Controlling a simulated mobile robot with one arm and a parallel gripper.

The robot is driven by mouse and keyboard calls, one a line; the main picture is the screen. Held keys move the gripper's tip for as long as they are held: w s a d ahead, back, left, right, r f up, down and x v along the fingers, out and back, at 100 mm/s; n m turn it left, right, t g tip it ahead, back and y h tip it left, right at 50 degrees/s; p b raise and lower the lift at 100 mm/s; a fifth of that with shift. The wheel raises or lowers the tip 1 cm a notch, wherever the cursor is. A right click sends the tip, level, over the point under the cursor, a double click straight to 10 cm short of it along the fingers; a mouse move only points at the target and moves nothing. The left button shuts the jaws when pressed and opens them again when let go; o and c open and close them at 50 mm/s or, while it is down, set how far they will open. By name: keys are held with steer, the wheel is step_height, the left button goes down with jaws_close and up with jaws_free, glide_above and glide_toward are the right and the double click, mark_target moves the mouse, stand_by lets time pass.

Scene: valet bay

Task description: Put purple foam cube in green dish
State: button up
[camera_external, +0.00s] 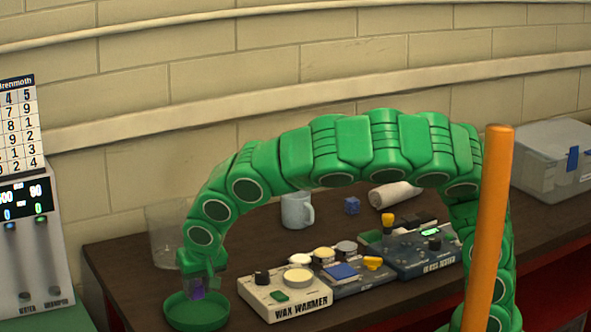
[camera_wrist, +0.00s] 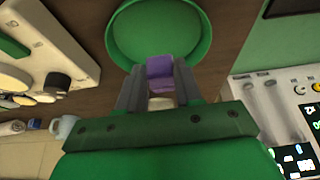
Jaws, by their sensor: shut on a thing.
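The purple foam cube (camera_wrist: 160,72) is between the fingers of my gripper (camera_wrist: 158,88), which is shut on it. In the external view my gripper (camera_external: 199,284) points down at the left end of the table, and the cube (camera_external: 197,291) shows partly between its fingers. The round green dish (camera_external: 197,317) is below the gripper there. In the wrist view the cube overlaps the near rim of the dish (camera_wrist: 160,30), whose visible inside is empty. I cannot tell whether the cube touches the dish.
The wax warmer (camera_external: 285,294) stands just right of the dish, with more devices behind it. A clear container (camera_external: 164,235) stands behind the gripper. A mug (camera_external: 297,210), a blue cube (camera_external: 352,205) and a white roll (camera_external: 394,194) are farther back. An orange post (camera_external: 488,230) stands in front.

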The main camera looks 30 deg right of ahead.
mark_target(218, 310)
steer(key=shift+f, duration=2.35)
steer(key=o, duration=1.1)
steer(key=shift+r, duration=0.15)
step_height(218, 310, up, 7)
